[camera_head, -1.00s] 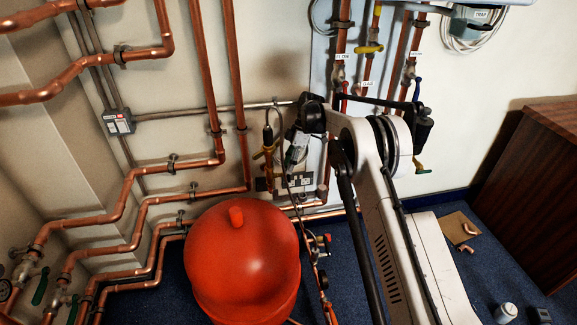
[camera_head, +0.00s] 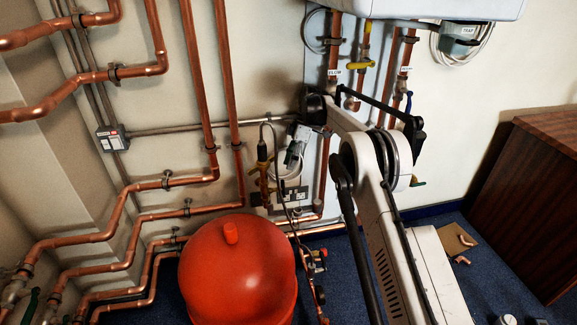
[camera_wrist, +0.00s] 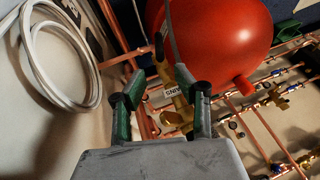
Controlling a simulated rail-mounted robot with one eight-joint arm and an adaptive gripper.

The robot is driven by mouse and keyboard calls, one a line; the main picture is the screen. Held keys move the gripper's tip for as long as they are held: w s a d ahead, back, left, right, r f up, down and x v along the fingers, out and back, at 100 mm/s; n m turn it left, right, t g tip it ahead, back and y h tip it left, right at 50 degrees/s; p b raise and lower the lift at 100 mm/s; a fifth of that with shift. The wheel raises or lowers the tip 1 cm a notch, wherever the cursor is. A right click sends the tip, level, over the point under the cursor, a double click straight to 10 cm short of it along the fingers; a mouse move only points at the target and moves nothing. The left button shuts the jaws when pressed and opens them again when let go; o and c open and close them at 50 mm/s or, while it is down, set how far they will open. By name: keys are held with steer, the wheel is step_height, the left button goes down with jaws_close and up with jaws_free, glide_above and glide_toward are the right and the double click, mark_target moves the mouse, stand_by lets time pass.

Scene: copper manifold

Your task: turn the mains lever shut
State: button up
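Contact cannot be told. In the head view my gripper (camera_head: 296,148) is just right of the handle.
A red vessel (camera_head: 238,270) stands below the valve. A thin grey hose (camera_wrist: 172,30) passes close to the handle. A coiled white cable (camera_wrist: 60,60) hangs on the wall near my gripper. Sockets (camera_head: 290,195) and copper pipes (camera_head: 230,100) surround the valve. A wooden cabinet (camera_head: 535,200) stands right.

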mark_target(283, 190)
steer(key=x, duration=0.7)
steer(key=d+b+x, duration=0.1)
steer(key=x, duration=0.2)
steer(key=shift+a+f, duration=0.1)
steer(key=shift+f, duration=0.35)
steer(key=shift+s+a+f, duration=0.2)
steer(key=shift+f, duration=0.3)
steer(key=shift+c, duration=0.5)
jaws_close()
